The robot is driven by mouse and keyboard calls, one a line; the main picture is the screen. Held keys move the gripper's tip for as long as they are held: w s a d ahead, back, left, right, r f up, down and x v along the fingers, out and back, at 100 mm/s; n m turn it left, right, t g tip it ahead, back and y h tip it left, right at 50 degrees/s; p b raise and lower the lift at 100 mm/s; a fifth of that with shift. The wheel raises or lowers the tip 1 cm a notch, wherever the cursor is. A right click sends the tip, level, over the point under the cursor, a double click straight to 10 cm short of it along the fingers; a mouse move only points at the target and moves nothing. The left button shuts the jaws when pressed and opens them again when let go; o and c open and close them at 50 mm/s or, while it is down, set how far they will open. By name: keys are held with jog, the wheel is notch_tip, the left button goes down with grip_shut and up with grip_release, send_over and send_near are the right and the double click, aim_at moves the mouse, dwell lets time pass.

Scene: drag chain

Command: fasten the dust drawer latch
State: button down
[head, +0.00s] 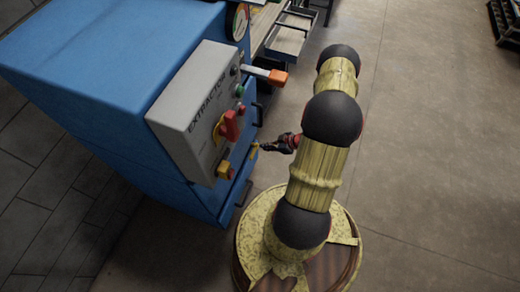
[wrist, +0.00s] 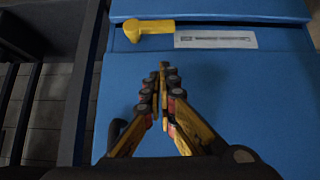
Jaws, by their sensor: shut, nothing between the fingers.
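The yellow latch (wrist: 152,27) shows at the upper left of the blue front in the wrist view. Its bar lies roughly level, with a rounded knob at its left end, close to a seam in the blue panel. In the head view a small yellow part, seemingly this latch (head: 254,151), shows on the cabinet side just left of my gripper (head: 278,145). In the wrist view my gripper (wrist: 163,70) is shut and empty, its fingertips below the latch in the picture and apart from it. I cannot tell whether the fingertips touch the blue surface.
The blue extractor cabinet (head: 110,45) carries a grey control box (head: 190,105) with a red switch and an orange-tipped lever (head: 277,77). A white label (wrist: 215,39) sits right of the latch. A dark frame (wrist: 45,60) stands at left in the wrist view. Open floor (head: 430,130) lies right.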

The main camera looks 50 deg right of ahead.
jog(key=b, duration=0.4)
send_over(255, 151)
jog(key=s+a, duration=0.1)
jog(key=a, duration=0.1)
notch_tip(255, 151, down, 7)
jog(key=shift+s+d+f+b, duration=0.1)
jog(key=shift+s+f+b, duration=0.05)
jog(key=shift+f, duration=0.45)
jog(key=shift+s+f+b, duration=0.15)
jog(key=shift+f, duration=1.05)
jog(key=shift+s, duration=0.1)
